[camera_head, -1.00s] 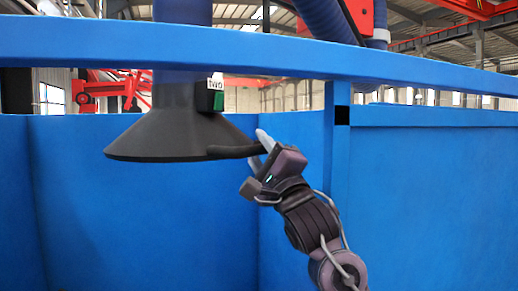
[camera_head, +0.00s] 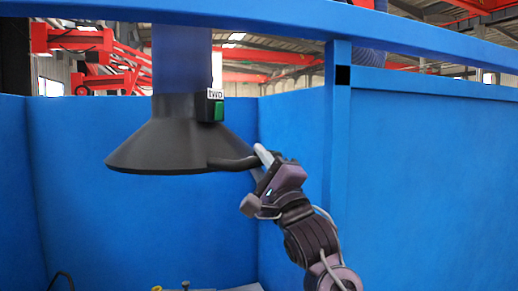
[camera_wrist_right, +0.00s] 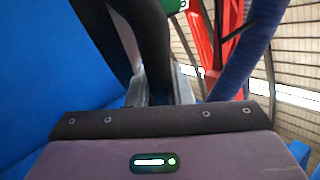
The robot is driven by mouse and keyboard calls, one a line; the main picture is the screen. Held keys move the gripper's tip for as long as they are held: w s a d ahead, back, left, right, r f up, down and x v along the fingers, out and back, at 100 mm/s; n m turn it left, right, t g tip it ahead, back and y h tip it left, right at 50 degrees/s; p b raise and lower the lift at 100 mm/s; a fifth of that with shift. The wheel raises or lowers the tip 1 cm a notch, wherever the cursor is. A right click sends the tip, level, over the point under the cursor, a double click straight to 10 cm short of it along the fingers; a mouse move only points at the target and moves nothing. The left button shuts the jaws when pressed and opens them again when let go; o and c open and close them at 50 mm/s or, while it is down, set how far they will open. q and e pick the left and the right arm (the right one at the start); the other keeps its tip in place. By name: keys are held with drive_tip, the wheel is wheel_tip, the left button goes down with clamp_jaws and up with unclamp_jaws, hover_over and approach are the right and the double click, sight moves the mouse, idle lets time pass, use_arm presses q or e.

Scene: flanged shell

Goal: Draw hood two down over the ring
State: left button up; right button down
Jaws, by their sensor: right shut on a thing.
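Hood two (camera_head: 165,140) is a dark grey cone under a blue duct, with a "two" label and a green panel on its neck. It hangs upright in the blue booth, its wide rim facing down. My right gripper (camera_head: 262,160) is shut on the hood's dark handle, which sticks out from the rim to the right. In the right wrist view the dark handle (camera_wrist_right: 153,50) runs between the two fingers. The ring cannot be made out; only small pale and yellowish parts (camera_head: 185,286) show at the bottom edge, well below the hood. My left gripper is out of view.
Blue booth walls (camera_head: 90,200) stand behind and beside the hood, with a corner post (camera_head: 337,130) to the right of it. A blue top beam (camera_head: 260,22) crosses in front of the duct. A dark curved cable or hose (camera_head: 64,277) shows at the lower left. The space beneath the hood looks clear.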

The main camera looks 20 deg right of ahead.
wheel_tip(320, 180, down, 27)
drive_tip(key=b, duration=1.4)
drive_tip(key=shift+r, duration=0.15)
drive_tip(key=c, duration=1.3)
unclamp_jaws()
drive_tip(key=shift+a, duration=0.1)
drive_tip(key=shift+s, duration=0.1)
drive_tip(key=b+v, duration=0.2)
drive_tip(key=v, duration=0.5)
drive_tip(key=shift+s, duration=0.25)
drive_tip(key=shift+f, duration=0.2)
